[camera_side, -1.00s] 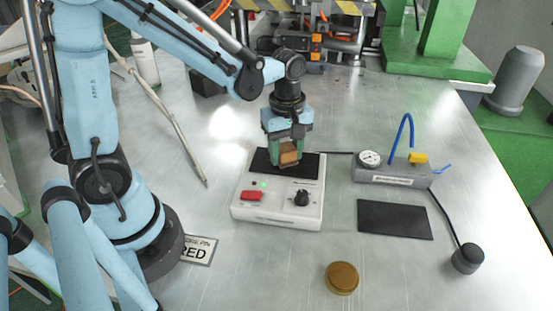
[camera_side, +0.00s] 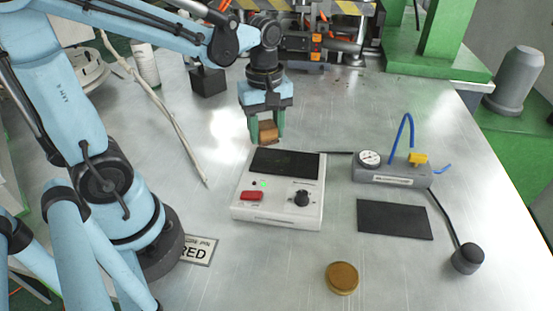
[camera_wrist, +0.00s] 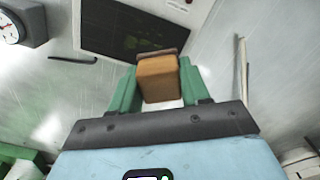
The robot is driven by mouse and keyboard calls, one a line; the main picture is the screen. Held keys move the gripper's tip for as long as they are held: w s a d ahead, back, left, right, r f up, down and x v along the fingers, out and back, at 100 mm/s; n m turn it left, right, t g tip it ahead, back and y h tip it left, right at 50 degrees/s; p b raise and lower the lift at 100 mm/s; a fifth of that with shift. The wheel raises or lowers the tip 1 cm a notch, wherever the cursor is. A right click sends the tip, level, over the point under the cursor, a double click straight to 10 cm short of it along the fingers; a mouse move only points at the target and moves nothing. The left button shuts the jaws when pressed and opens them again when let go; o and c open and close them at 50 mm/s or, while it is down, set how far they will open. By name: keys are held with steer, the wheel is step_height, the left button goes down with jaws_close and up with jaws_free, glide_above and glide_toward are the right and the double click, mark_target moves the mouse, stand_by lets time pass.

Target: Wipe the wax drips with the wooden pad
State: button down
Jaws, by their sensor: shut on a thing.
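My gripper (camera_side: 266,134) is shut on the wooden pad (camera_side: 267,132), a small brown block held between its green fingers. It holds the pad above the table, just behind the white control box. In the wrist view the pad (camera_wrist: 158,78) sits between the fingers, with the black plate (camera_wrist: 135,28) of the box beyond it. That black plate also shows on top of the box in the side view (camera_side: 286,162). Wax drips cannot be made out clearly on it; faint dark greenish marks show there in the wrist view.
The white box (camera_side: 277,215) has a red switch and a black knob. To its right are a gauge block (camera_side: 392,174) with a blue hose and a dark mat (camera_side: 395,219). A round brown disc (camera_side: 342,278) lies in front. A black block (camera_side: 208,81) stands behind.

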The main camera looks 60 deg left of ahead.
mark_target(266, 142)
steer(key=shift+r, duration=1.35)
steer(key=shift+f, duration=3.1)
steer(key=shift+f, duration=1)
steer(key=shift+w, duration=0.1)
steer(key=shift+w+d+r, duration=0.1)
steer(key=shift+w+d, duration=1.35)
steer(key=shift+d, duration=0.05)
steer(key=shift+w+d, duration=1.5)
steer(key=shift+d, duration=0.05)
